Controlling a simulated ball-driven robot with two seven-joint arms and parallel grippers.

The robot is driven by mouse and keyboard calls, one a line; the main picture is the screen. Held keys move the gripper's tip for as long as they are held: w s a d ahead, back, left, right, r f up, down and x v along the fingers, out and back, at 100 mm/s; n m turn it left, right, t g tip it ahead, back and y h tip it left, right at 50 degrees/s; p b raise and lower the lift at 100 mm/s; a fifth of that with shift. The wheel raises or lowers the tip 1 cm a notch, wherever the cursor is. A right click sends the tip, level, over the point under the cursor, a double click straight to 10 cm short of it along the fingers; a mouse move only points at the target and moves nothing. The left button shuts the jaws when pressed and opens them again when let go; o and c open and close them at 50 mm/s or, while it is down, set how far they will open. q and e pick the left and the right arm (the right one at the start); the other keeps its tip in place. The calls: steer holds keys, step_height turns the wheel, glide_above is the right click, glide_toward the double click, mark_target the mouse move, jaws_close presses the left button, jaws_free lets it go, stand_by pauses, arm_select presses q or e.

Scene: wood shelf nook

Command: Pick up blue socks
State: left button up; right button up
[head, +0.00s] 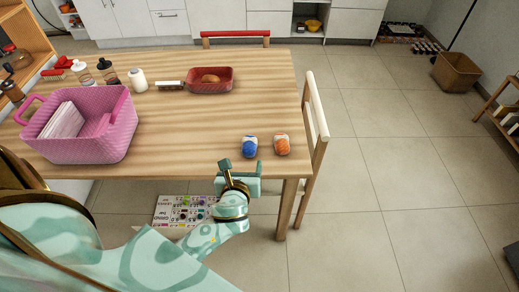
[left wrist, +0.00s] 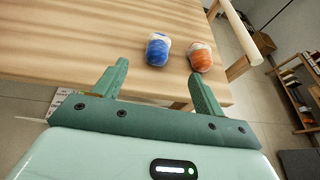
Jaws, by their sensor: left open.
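The blue socks (head: 249,146) are a small rolled blue and white bundle near the front right corner of the wooden table. They also show in the left wrist view (left wrist: 158,49), beyond my fingers. An orange and white bundle (head: 282,144) lies just to their right, and it shows in the left wrist view (left wrist: 200,57). My left gripper (head: 240,167) is open and empty at the table's front edge, a little nearer to me than the blue bundle and apart from it. In the left wrist view the two fingers (left wrist: 158,85) are spread wide. My right gripper is not in view.
A pink basket (head: 85,147) with white contents stands at the table's left. Bottles (head: 108,72), a brush (head: 171,85) and a red tray (head: 211,88) are farther back. A chair (head: 315,120) stands at the right edge. The table's middle is clear.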

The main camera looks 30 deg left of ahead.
mark_target(249, 145)
arm_select(q)
steer(key=shift+m, duration=0.3)
steer(key=b+x, duration=0.1)
steer(key=x, duration=0.2)
steer(key=b+x, duration=0.1)
steer(key=x, duration=0.3)
steer(key=b+x, duration=0.1)
steer(key=x, duration=0.2)
steer(key=shift+w+a+f+b, duration=0.15)
steer(key=shift+w+f+b, duration=0.1)
steer(key=shift+f+b, duration=0.15)
steer(key=b+x, duration=0.2)
steer(key=x, duration=0.3)
steer(key=shift+w+f+b, duration=0.1)
steer(key=shift+f+b, duration=0.1)
steer(key=shift+b, duration=0.15)
steer(key=shift+w, duration=0.3)
steer(key=shift+a+r, duration=0.1)
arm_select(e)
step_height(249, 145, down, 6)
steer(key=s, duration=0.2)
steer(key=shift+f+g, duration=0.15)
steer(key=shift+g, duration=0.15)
arm_select(q)
steer(key=shift+c, duration=0.6)
steer(key=c, duration=0.9)
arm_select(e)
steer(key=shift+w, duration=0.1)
